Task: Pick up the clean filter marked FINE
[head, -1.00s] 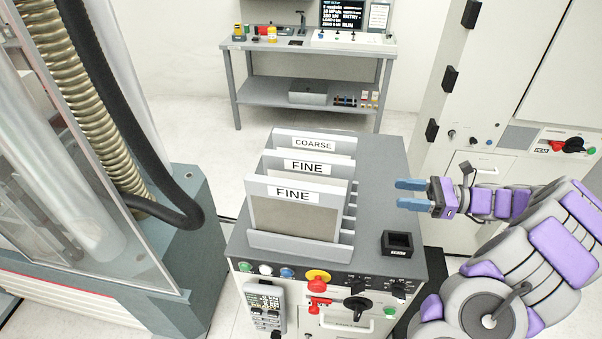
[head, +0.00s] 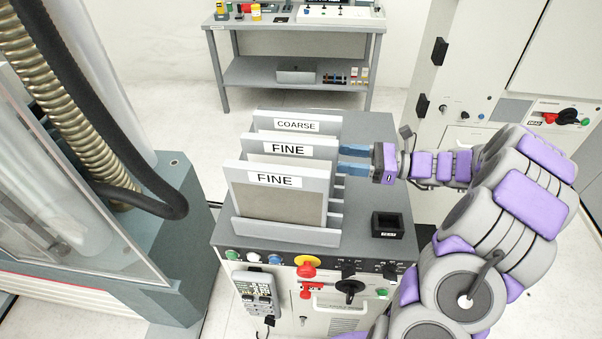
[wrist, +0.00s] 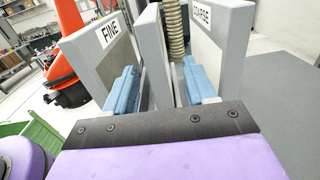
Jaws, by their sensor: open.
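Three framed filters stand in a grey rack (head: 285,232) on a cabinet. The front FINE filter (head: 275,205) has a grey-tan panel. The middle FINE filter (head: 287,150) shows only a strip of paler panel; the rest is hidden by the front one. The COARSE filter (head: 297,126) is at the back. My open gripper (head: 354,160) is at the right edge of the middle FINE filter. In the wrist view, my gripper (wrist: 160,88) has one finger on each side of the FINE filter's edge (wrist: 153,50). The right finger is between it and the COARSE filter (wrist: 222,45).
A small black holder (head: 388,225) stands at the cabinet top's front right. Knobs and a red-yellow button (head: 307,264) line the cabinet front. A clear-walled machine with a black hose (head: 150,200) is at left. A bench (head: 290,75) is behind. The cabinet top right of the rack is mostly clear.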

